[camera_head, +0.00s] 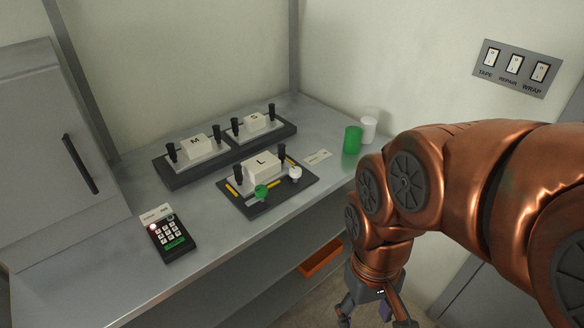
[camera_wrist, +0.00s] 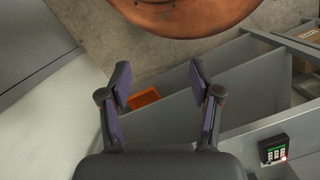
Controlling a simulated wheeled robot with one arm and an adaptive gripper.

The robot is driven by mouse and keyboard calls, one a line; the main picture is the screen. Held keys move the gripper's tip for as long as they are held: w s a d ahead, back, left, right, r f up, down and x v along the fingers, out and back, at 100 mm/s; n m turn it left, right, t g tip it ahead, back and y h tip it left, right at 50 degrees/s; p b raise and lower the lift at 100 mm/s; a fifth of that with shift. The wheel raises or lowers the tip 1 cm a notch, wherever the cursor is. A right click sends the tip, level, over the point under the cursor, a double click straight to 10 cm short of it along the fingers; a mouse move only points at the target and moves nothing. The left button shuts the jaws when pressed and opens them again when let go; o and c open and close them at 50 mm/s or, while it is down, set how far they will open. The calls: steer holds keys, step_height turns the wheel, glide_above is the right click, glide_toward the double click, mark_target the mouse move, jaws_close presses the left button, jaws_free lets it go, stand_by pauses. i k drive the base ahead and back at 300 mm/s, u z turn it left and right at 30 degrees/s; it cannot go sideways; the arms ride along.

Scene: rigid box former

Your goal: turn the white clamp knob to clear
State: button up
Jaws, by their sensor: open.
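The white clamp knob (camera_head: 295,173) is on the right front part of the dark plate (camera_head: 258,209) of the box former marked L (camera_head: 263,165). A green knob (camera_head: 261,191) sits on the same plate to its left. My gripper (camera_head: 378,318) hangs low in front of the bench, to the right of and below the knob, partly cut off by the frame. In the wrist view my gripper (camera_wrist: 160,90) has its two fingers spread with nothing between them. The knob is not in the wrist view.
Formers marked M (camera_head: 196,143) and S (camera_head: 254,121) stand behind. A keypad (camera_head: 169,234) is at the bench's left front. Green (camera_head: 352,140) and white (camera_head: 369,129) cylinders stand at the right back. A switch panel (camera_head: 515,67) is on the wall. An orange tray (camera_head: 321,258) is below the bench.

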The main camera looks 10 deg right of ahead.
mark_target(294, 173)
steer(key=k, duration=0.5)
steer(key=u, duration=0.9)
steer(key=i, duration=0.75)
steer(key=z, duration=0.45)
